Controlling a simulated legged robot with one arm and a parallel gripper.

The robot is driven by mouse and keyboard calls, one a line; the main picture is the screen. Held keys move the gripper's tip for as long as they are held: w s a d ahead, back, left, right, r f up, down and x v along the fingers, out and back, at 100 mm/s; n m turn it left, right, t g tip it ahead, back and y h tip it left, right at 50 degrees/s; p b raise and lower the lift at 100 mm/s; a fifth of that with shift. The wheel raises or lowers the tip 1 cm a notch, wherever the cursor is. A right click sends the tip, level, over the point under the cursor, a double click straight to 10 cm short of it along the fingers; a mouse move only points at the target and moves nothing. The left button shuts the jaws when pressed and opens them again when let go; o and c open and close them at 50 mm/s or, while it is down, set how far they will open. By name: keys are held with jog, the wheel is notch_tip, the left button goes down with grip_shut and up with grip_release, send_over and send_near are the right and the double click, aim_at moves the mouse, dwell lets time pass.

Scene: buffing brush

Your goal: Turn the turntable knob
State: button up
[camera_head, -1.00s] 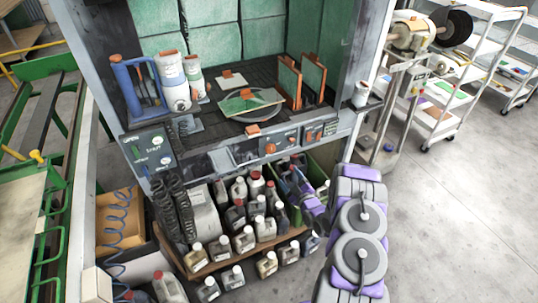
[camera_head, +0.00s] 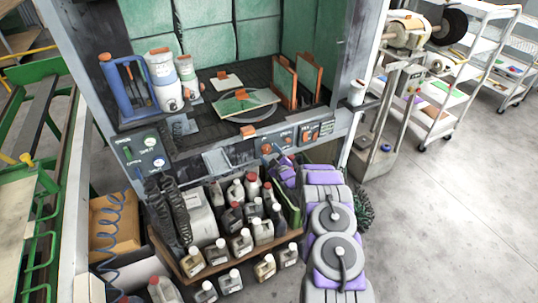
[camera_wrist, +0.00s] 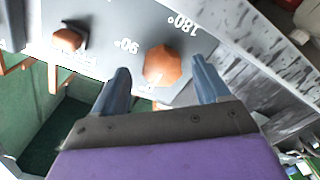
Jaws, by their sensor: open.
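The orange turntable knob (camera_wrist: 162,65) sits on the grey panel between the "90°" and "180°" markings in the wrist view. My gripper (camera_wrist: 161,68) is open, its two blue-grey fingers on either side of the knob; I cannot tell whether they touch it. In the head view, the knob (camera_head: 266,148) is on the cabinet's front panel, with my purple gripper just below and right of it, its fingers hard to make out. The round dark turntable (camera_head: 262,115) stands inside the cabinet, carrying a green plate with orange clips (camera_head: 240,101).
A second orange knob (camera_wrist: 67,40) is beside it on the panel. Grey bottles (camera_head: 237,215) crowd the shelf below. Orange-framed green panels (camera_head: 308,78) and white canisters (camera_head: 165,85) stand inside the cabinet.

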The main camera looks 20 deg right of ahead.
jog(key=shift+w+a, duration=0.25)
jog(key=shift+w, duration=0.45)
jog(key=shift+d, duration=0.1)
jog(key=c, duration=1)
jog(key=shift+c, duration=0.2)
